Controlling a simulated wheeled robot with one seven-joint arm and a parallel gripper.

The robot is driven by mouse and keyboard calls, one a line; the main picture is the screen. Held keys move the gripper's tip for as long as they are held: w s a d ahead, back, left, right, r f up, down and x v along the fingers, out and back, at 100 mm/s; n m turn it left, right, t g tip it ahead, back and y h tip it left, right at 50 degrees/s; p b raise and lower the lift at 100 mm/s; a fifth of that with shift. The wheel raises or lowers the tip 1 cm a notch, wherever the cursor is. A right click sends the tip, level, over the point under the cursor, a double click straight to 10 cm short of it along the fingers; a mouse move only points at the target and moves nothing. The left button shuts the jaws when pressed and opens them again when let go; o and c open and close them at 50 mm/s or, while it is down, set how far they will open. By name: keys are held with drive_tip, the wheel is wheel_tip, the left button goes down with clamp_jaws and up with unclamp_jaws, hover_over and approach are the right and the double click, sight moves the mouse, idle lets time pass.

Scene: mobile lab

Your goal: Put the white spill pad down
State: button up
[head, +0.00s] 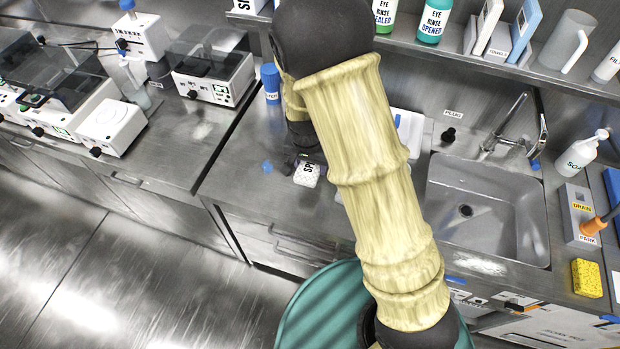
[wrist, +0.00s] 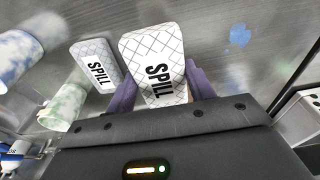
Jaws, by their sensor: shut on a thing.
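The white spill pad (wrist: 152,62), with a crosshatched face and the word SPILL, sits between the purple fingers of my gripper (wrist: 162,90) in the wrist view. My gripper is shut on it. In the head view the pad (head: 307,173) shows below my arm, over the steel counter left of the sink. My gripper there (head: 304,162) is small and partly hidden by the arm. I cannot tell whether the pad touches the counter.
A greyer SPILL pad (wrist: 94,66) lies just left of the held one in the wrist view. A blue blotch (wrist: 239,35) marks the counter at right. The sink (head: 480,215) is right of my arm.

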sight(308, 170)
drive_tip(key=shift+f, duration=1.45)
drive_tip(key=shift+f, duration=1.85)
drive_tip(key=shift+f, duration=0.15)
drive_tip(key=o, duration=1.1)
drive_tip(key=r, duration=0.4)
drive_tip(key=s+r, duration=0.1)
drive_tip(key=r, duration=0.7)
drive_tip(key=shift+s+a+r, duration=0.1)
drive_tip(key=shift+s+a, duration=0.2)
drive_tip(key=shift+s, duration=0.05)
